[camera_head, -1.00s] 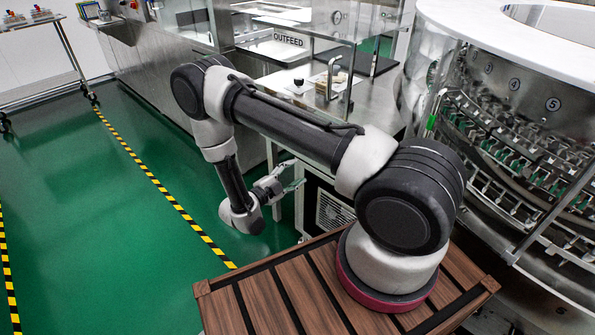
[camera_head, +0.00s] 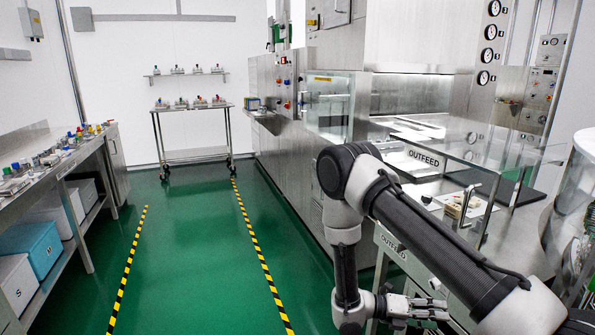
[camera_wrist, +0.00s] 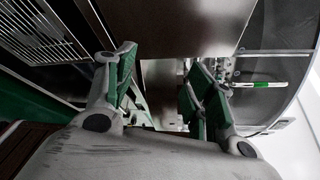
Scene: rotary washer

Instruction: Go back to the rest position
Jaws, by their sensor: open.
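My gripper (camera_head: 428,307) is at the lower right of the head view, at the end of my folded arm, beside the front of the outfeed cabinet. In the wrist view my gripper (camera_wrist: 160,95) has its two green-padded fingers spread apart. Nothing is between the fingers. A steel surface shows beyond them, and I cannot tell how far off it is.
The outfeed station (camera_head: 468,170) stands right, with small items on its deck. A workbench (camera_head: 60,160) with bins below is at left. A wheeled cart (camera_head: 195,155) stands at the back. The green floor (camera_head: 190,260) between the striped lines is clear.

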